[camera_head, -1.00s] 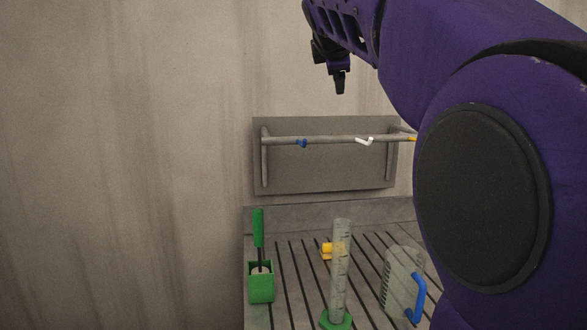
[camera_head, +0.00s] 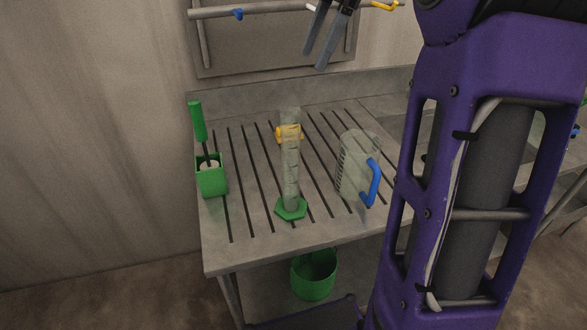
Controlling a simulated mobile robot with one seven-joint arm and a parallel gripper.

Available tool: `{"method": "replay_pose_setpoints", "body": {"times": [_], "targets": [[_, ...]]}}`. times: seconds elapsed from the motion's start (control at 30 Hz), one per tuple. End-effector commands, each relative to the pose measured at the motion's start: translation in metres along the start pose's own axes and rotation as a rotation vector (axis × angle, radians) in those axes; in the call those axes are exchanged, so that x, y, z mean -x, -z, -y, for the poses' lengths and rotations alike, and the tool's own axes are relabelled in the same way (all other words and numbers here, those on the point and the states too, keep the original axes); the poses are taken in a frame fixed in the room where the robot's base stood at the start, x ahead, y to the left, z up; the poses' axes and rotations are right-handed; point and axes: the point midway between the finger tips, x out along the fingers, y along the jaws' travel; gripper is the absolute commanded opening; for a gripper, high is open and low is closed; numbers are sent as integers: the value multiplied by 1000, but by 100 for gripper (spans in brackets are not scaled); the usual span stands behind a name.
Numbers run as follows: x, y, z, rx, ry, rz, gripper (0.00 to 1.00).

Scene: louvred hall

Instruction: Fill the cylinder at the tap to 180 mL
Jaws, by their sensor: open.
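A clear graduated cylinder (camera_head: 290,170) with a green hexagonal foot stands upright on the slatted grey drainboard. It looks empty, but its markings are too small to read. My gripper (camera_head: 320,60) is open and empty, in front of the wall panel, above and to the right of the cylinder and apart from it. No tap can be made out; my arm covers much of the right side.
A clear jug (camera_head: 352,165) with a blue handle stands right of the cylinder. A green brush holder (camera_head: 211,178) is at the left, a rail (camera_head: 270,12) with hooks above. A green bucket (camera_head: 314,274) sits below the drainboard (camera_head: 255,240).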

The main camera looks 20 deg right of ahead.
Motion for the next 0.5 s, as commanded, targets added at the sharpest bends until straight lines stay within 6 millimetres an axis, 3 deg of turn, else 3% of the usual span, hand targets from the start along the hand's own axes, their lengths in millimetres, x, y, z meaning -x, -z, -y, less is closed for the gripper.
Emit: {"method": "replay_pose_setpoints", "body": {"times": [0.17, 0.5], "targets": [[-15, 1, 5, 9, 20, -28, 80], [-88, 2, 7, 7, 20, -26, 80]]}}
